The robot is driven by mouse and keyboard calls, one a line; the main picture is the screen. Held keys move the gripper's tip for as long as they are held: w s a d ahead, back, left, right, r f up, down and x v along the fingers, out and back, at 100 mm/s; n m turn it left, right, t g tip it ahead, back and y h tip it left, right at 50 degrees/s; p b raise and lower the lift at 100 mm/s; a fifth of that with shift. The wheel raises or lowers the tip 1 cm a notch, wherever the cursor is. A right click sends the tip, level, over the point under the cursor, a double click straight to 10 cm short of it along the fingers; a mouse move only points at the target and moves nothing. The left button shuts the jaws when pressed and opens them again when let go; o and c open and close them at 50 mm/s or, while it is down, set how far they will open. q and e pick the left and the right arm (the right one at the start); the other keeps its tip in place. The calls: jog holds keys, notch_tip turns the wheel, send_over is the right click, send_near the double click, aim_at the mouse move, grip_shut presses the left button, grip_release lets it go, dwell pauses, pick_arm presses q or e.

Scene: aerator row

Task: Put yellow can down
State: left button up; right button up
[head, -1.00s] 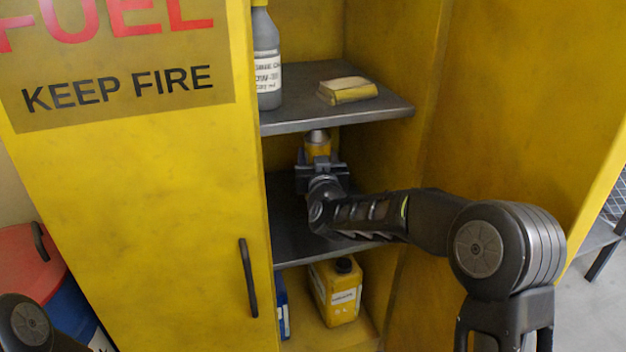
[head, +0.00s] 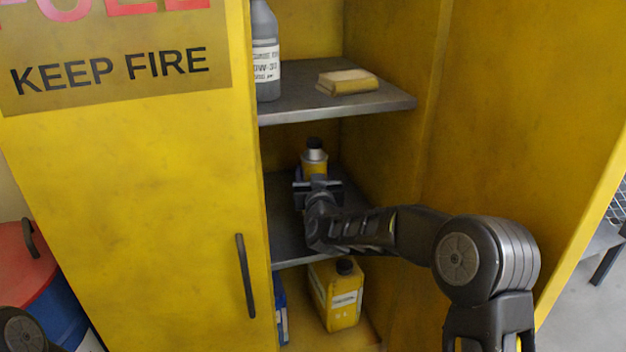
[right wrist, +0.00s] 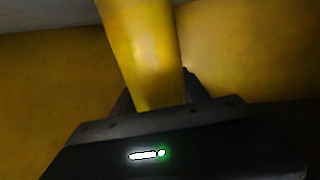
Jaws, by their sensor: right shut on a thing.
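The yellow can (head: 314,162) has a grey shoulder and a black cap. It is upright over the middle shelf (head: 288,232) of the yellow cabinet. My right gripper (head: 318,186) is shut on the can from the front and hides its lower part. I cannot tell whether the can's base touches the shelf. In the right wrist view the yellow can (right wrist: 143,55) stands between the fingers. My left gripper is out of view; only a piece of my left arm shows at the lower left.
The top shelf (head: 385,102) holds a grey bottle (head: 266,60) and a yellow sponge-like block (head: 347,82). A yellow jug (head: 338,295) and a blue container (head: 281,310) stand below. The cabinet door (head: 130,190) is at left. A red-lidded drum (head: 25,262) stands beyond it.

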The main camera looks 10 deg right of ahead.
dwell(0.3)
jog(key=shift+f, duration=0.2)
jog(key=o, duration=1.5)
jog(key=s+a+p, duration=0.1)
jog(key=s+p, duration=0.2)
jog(key=s, duration=0.8)
jog(key=shift+s+a+r, duration=0.2)
jog(key=shift+s+a, duration=0.15)
jog(key=shift+s, duration=0.05)
